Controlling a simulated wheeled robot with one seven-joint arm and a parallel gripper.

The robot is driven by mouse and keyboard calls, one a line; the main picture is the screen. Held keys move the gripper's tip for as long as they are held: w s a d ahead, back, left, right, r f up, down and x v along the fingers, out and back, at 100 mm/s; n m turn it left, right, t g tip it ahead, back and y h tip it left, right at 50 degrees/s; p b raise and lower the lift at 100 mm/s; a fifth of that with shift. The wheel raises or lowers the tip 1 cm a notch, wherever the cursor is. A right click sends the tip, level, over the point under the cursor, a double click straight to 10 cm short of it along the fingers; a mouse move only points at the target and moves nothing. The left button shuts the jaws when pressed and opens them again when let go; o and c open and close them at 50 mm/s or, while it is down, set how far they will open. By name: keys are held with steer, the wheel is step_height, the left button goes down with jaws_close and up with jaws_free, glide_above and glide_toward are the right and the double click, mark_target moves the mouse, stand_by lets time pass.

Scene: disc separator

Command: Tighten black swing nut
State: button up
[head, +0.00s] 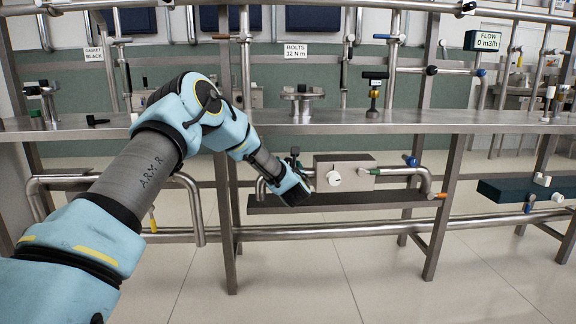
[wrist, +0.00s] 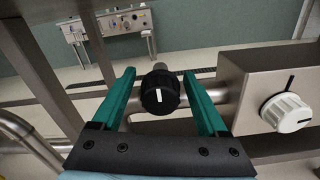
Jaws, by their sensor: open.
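The black swing nut (wrist: 160,92), a round ribbed black knob with a white mark, sits on the steel pipe left of the box in the wrist view. My gripper (wrist: 159,74) is open, with one teal finger on each side of the nut. Gaps show between the nut and both fingers, and it is not held. In the head view my gripper (head: 300,184) is low, just left of the steel box, below the bench. There the nut is hidden or too small to tell apart from my gripper.
The steel box (head: 352,164) with a white knob (wrist: 287,112) is close to the right of my gripper. A dark tray (head: 375,201) lies below it. The steel bench top (head: 345,121) runs above, and an upright post (head: 228,230) stands left.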

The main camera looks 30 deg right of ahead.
steer(key=shift+w+d, duration=0.1)
steer(key=shift+w, duration=0.05)
jaws_close()
stand_by(0.6)
